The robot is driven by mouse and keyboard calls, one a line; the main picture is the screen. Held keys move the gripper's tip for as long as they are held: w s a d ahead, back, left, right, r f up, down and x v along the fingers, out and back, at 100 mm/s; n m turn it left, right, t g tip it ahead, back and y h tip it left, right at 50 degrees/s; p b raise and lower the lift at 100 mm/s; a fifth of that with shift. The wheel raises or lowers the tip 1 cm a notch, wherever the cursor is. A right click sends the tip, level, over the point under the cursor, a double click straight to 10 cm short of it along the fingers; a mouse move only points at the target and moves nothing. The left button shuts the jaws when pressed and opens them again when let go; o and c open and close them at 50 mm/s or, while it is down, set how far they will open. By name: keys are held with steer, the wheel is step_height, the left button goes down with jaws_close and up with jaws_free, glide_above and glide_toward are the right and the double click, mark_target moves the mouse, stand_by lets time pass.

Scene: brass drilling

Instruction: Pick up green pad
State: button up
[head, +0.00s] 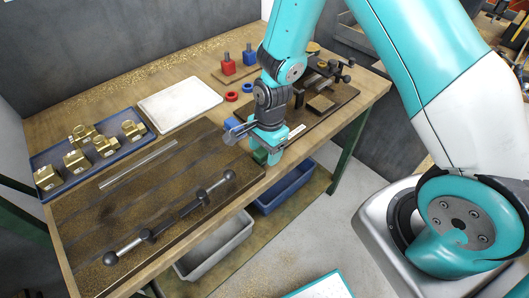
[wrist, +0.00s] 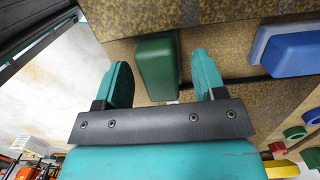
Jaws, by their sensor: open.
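The green pad (head: 260,156) is a small block at the front edge of the wooden bench, just below my gripper (head: 268,146) in the head view. In the wrist view the green pad (wrist: 155,62) shows between the two teal fingers of my gripper (wrist: 161,66), nearer the left finger in its upper part. The fingers are apart, with a gap beside the pad. I cannot tell how deep the fingers reach alongside it. Part of the pad is hidden by the gripper in the head view.
A blue pad (wrist: 292,54) lies to the right in the wrist view. A dark board with a bar and knobs (head: 95,215) fills the bench's left front. A blue tray (head: 48,160) holds several brass parts. Red rings (head: 231,96) and a dark fixture (head: 320,103) stand behind.

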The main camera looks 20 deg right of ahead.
steer(key=c, duration=1.1)
steer(key=shift+r, duration=0.15)
step_height(320, 180, up, 20)
steer(key=shift+f+b, duration=0.1)
steer(key=shift+b, duration=0.65)
steer(key=shift+o, duration=1.4)
steer(key=shift+f, duration=0.1)
steer(key=shift+c, duration=0.5)
